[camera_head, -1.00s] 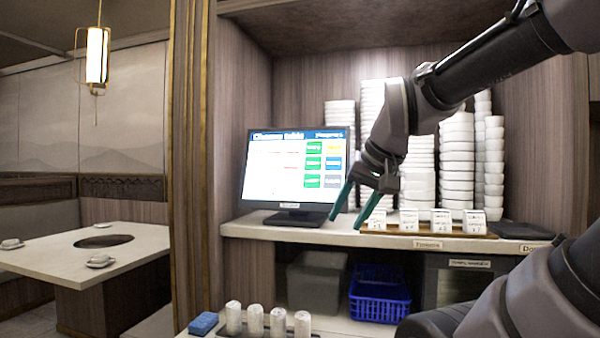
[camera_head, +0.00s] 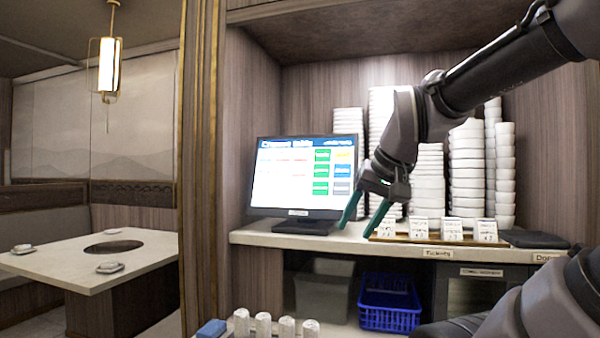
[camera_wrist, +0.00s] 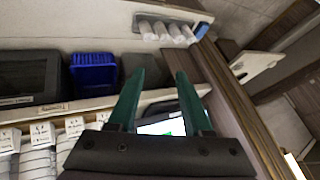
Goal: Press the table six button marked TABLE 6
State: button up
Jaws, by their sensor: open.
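The touch screen (camera_head: 290,178) stands on the shelf on a dark stand. It shows a white panel with green, yellow, blue and grey buttons at its right side. The button labels are too small to read, so I cannot tell which one is TABLE 6. My gripper (camera_head: 358,228) is open and empty, its green fingers pointing down just right of the screen's lower right corner. In the wrist view my gripper (camera_wrist: 155,85) shows both fingers spread apart, and a lit part of the screen (camera_wrist: 165,127) shows between them.
Stacks of white bowls (camera_head: 467,175) stand behind and right of my gripper. A wooden ticket rack (camera_head: 433,238) with white cards sits at the shelf's front. Below are a blue basket (camera_head: 389,308) and a grey bin (camera_head: 322,290). White rolls (camera_head: 264,325) and a blue block (camera_head: 211,329) lie lower down.

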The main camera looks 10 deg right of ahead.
grip_shut()
dwell(1.6)
